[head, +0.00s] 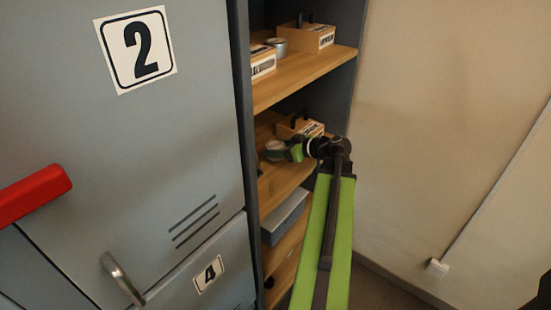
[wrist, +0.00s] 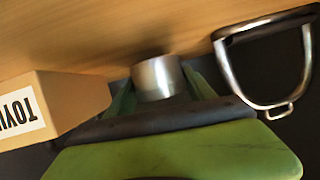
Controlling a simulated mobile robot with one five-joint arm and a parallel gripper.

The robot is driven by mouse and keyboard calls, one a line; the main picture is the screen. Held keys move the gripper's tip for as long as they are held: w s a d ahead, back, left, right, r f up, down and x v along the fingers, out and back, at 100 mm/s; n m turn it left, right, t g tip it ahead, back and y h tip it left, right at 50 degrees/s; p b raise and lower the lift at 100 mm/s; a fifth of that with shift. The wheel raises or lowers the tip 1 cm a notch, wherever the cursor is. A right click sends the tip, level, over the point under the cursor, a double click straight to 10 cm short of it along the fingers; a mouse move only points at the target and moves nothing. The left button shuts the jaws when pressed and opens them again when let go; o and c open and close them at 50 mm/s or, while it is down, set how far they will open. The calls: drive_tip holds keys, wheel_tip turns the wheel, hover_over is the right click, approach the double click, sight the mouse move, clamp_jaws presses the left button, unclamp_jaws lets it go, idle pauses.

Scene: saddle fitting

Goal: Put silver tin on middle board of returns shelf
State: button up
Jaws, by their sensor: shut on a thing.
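The silver tin (wrist: 157,76) sits between the green fingers of my gripper (wrist: 158,92) in the wrist view, and the gripper is shut on it. In the head view my gripper (head: 286,151) reaches into the shelf from the right, with the tin (head: 274,149) at its tip. The tin is over the middle board (head: 283,183) of the returns shelf. I cannot tell whether the tin touches the board. A labelled wooden block (head: 300,126) stands just behind the gripper.
A wooden block (wrist: 60,108) is left of the tin in the wrist view, and a metal stirrup (wrist: 265,60) is right. The upper board (head: 305,76) holds labelled blocks and another tin (head: 276,45). A grey box (head: 285,216) is below. Locker doors (head: 120,150) flank the shelf's left.

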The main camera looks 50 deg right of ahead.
drive_tip(key=shift+s+d+f, duration=0.15)
drive_tip(key=shift+f, duration=0.7)
drive_tip(key=shift+r, duration=0.25)
drive_tip(key=shift+f, duration=0.25)
drive_tip(key=o, duration=1.7)
drive_tip(key=shift+o, duration=0.2)
drive_tip(key=shift+r, duration=0.15)
